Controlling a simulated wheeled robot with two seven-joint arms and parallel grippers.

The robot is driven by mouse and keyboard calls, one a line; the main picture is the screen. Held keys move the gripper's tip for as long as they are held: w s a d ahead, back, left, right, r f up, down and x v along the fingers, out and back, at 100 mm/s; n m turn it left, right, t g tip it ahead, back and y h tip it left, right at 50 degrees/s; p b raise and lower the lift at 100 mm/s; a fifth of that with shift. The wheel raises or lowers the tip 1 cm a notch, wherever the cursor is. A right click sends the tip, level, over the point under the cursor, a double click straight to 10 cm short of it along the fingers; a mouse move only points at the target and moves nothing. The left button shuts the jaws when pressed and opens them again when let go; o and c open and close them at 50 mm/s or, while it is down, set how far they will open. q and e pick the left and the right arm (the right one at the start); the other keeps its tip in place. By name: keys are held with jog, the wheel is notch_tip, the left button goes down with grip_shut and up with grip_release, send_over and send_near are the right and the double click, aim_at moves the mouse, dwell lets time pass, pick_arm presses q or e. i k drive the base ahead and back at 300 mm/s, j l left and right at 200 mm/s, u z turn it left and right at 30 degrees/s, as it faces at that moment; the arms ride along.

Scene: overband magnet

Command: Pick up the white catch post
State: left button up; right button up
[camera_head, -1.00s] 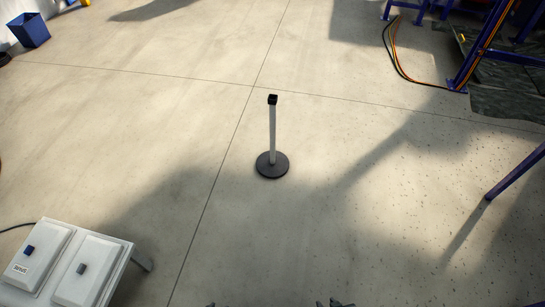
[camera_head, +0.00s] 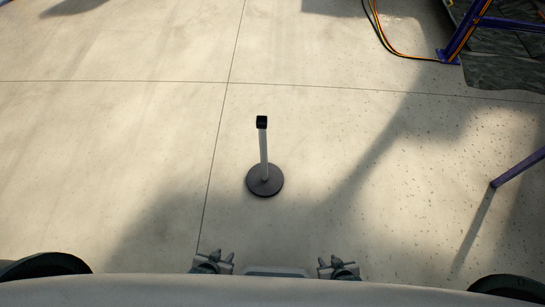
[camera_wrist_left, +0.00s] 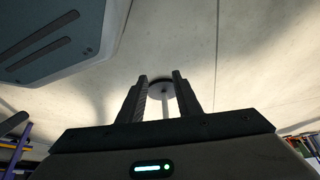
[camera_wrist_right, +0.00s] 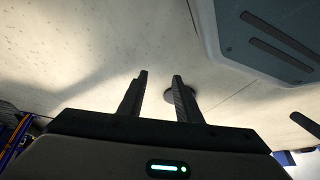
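The white catch post (camera_head: 263,150) stands upright on the floor ahead of me, with a black cap and a round dark base (camera_head: 265,181). My left gripper (camera_head: 215,256) and right gripper (camera_head: 337,262) are low at the front edge of my body, both apart from the post. In the left wrist view the post (camera_wrist_left: 168,103) shows beyond and between the open, empty fingers (camera_wrist_left: 160,78). In the right wrist view the fingers (camera_wrist_right: 160,76) are open and empty. The post's dark base (camera_wrist_right: 178,93) is partly hidden there behind one finger.
Bare concrete floor (camera_head: 130,150) surrounds the post. A purple slanted leg (camera_head: 518,168) stands at the right. A blue frame foot (camera_head: 449,56) with orange and black cables (camera_head: 385,40) is at the back right.

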aim_at(265, 179)
jog(key=i+j+z, duration=0.15)
jog(key=j, duration=0.2)
jog(key=i+j+z, duration=0.3)
jog(key=j, duration=0.45)
jog(key=i+j+z, duration=0.15)
jog(key=j, duration=0.25)
jog(key=i+j+z, duration=0.2)
jog(key=j, duration=0.2)
jog(key=i+j+z, duration=0.15)
jog(key=j, duration=0.25)
jog(key=j+z, duration=0.1)
jog(key=j, duration=0.4)
jog(key=k+j+z, duration=0.1)
jog(key=j, duration=0.4)
jog(key=j+z, duration=0.1)
jog(key=j, duration=0.4)
jog(key=k+j+z, duration=0.1)
jog(key=j, duration=0.35)
